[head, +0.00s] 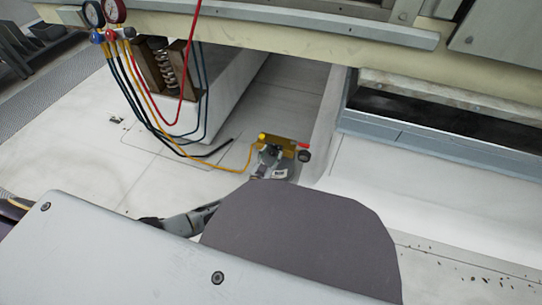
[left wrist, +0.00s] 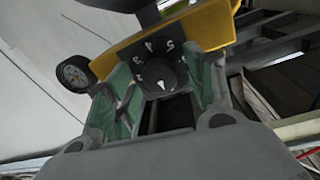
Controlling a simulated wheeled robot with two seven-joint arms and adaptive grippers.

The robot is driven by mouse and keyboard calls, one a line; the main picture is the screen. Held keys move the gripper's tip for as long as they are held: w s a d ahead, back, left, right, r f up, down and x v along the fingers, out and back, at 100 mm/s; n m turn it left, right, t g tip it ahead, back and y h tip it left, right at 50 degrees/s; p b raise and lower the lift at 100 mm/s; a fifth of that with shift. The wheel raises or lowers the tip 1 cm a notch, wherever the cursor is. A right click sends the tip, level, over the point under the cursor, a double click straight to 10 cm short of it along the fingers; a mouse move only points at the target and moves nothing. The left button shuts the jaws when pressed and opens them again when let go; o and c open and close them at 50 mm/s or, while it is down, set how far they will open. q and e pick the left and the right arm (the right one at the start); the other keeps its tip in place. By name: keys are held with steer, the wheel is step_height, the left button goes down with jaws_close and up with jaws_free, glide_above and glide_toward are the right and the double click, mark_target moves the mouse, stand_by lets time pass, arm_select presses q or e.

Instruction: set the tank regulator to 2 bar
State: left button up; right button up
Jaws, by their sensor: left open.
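The tank regulator (head: 286,143) is a yellow block low in the middle of the head view. In the left wrist view the yellow body (left wrist: 200,28) fills the top, with a black dial knob (left wrist: 164,72) on its face. White numerals, such as 5, 4 and 3, curve around the knob's upper side. A white pointer mark shows low on the knob; I cannot tell which value it marks. My left gripper (left wrist: 168,88) is open, with its greenish fingers on either side of the knob. I cannot tell whether they touch it. My right gripper is not in view.
A small round gauge (left wrist: 73,73) sticks out beside the regulator. A yellow hose (head: 225,167) runs from it towards the gauge manifold (head: 112,33) at upper left. Dark hoses (head: 185,148) cross the pale floor. A grey-white wall (head: 330,120) stands close on the right.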

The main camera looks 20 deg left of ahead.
arm_select(q)
steer(key=c, duration=1)
